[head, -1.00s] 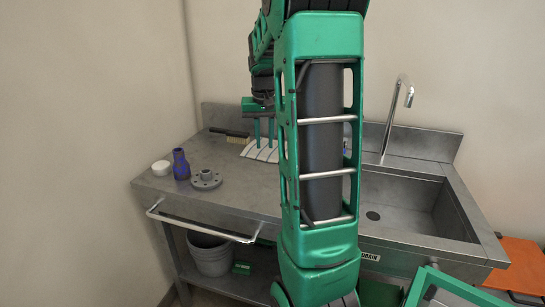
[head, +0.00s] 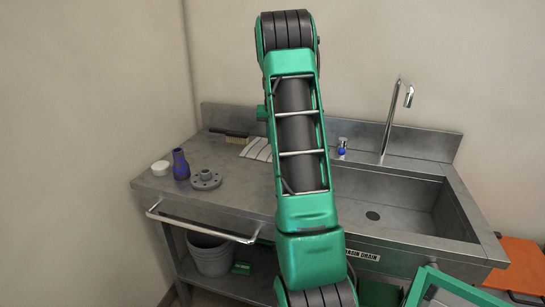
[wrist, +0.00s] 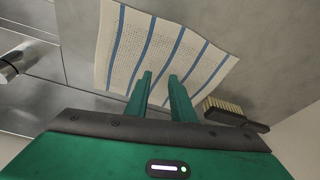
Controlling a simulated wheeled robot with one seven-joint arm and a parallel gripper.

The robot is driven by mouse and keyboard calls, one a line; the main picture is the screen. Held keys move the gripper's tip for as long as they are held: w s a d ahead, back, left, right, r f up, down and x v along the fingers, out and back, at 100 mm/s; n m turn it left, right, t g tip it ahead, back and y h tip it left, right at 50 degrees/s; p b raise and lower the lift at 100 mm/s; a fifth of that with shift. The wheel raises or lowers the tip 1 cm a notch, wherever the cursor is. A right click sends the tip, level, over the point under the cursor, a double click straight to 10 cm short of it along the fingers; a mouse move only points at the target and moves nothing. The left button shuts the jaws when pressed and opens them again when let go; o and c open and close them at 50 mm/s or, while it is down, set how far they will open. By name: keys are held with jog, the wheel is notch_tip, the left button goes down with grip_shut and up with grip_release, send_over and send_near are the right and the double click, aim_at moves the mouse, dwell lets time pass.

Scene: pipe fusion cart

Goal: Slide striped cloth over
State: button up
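The striped cloth (head: 256,149), off-white with blue stripes, lies on the steel counter, partly hidden behind my arm in the head view. In the wrist view the cloth (wrist: 165,48) lies nearly flat, with slightly wavy edges. My gripper (wrist: 160,76) shows there with its two green fingers apart and nothing between them. The fingertips overlap the cloth's near part in the picture; I cannot tell whether they touch it. In the head view my gripper is hidden by my arm.
A brush (head: 236,138) lies beside the cloth, with its bristles toward the front. A blue bottle (head: 181,164), a white round piece (head: 160,168) and a grey flange (head: 206,179) stand at the left. The sink basin (head: 400,205) and tap (head: 393,115) are right.

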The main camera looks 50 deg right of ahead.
aim_at(269, 188)
jog(key=shift+f, duration=2.05)
jog(key=shift+f, duration=0.35)
jog(key=shift+s+a, duration=2.25)
jog(key=shift+a, duration=0.9)
jog(key=shift+s+a, duration=2.25)
jog(key=shift+a, duration=0.95)
jog(key=shift+s+a, duration=2.25)
jog(key=shift+a, duration=0.9)
notch_tip(269, 188, up, 7)
jog(key=s+a+n+g+y, duration=0.2)
jog(key=s+a+n+y, duration=0.1)
jog(key=s+a, duration=1.6)
jog(key=shift+s+a+r+n, duration=0.25)
jog(key=shift+s+a+n, duration=0.15)
jog(key=shift+s+n, duration=0.35)
